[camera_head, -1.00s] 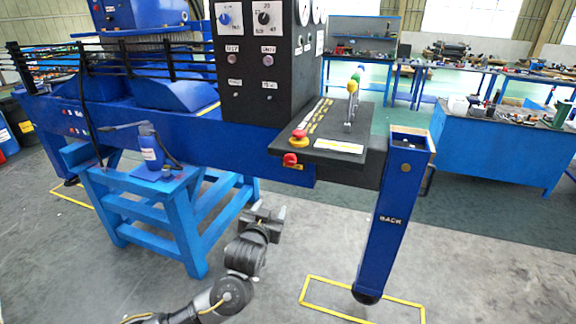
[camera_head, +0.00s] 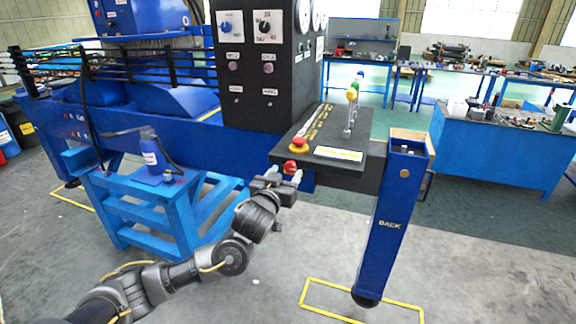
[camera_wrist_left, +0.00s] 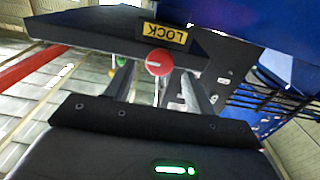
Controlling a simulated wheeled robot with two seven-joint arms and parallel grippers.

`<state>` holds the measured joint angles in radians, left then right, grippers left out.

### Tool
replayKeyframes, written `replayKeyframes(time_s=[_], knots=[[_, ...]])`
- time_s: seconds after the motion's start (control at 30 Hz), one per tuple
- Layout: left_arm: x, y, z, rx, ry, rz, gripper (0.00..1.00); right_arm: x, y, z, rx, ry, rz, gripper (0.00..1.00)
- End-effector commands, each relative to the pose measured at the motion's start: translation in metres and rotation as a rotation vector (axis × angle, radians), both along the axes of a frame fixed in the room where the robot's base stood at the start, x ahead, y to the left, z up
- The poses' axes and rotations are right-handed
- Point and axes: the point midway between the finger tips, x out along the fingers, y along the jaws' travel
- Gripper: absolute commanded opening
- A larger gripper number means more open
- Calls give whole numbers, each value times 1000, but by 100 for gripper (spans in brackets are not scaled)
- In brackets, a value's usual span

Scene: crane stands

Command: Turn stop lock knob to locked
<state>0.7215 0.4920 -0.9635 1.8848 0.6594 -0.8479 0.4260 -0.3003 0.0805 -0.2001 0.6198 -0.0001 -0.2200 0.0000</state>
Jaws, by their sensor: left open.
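The red stop lock knob (camera_head: 290,167) sits on the front edge of the black control panel. In the left wrist view the red knob (camera_wrist_left: 159,61) is face-on, with a short pale mark on it. A yellow LOCK label (camera_wrist_left: 165,34), upside down in that view, is just beside it. My left gripper (camera_head: 284,180) is open just in front of and below the knob. In the left wrist view its two fingers lie on either side of the knob with gaps; I cannot tell whether they reach around it. My right gripper is not in view.
A red mushroom button on a yellow base (camera_head: 299,145) is on the panel top, just above the knob. Levers with coloured balls (camera_head: 351,94) stand behind it. A blue outrigger leg (camera_head: 393,220) is at the right; a blue stand (camera_head: 150,205) is at the left.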

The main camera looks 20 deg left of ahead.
Motion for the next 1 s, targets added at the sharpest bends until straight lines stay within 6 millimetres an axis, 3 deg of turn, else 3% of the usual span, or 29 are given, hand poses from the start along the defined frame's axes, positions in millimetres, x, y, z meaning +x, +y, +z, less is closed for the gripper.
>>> replayKeyframes(time_s=[0.2, 0.57, 0.9, 1.0], knots=[[24, -2, 2, 1, -1, 0, 55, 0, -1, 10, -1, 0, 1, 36], [29, -2, 0, -1, 0, 0, 55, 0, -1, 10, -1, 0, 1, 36], [29, -2, 0, 0, 0, 0, 13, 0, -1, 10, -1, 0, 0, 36], [29, -2, 0, 1, 0, 0, 12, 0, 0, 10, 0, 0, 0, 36]])
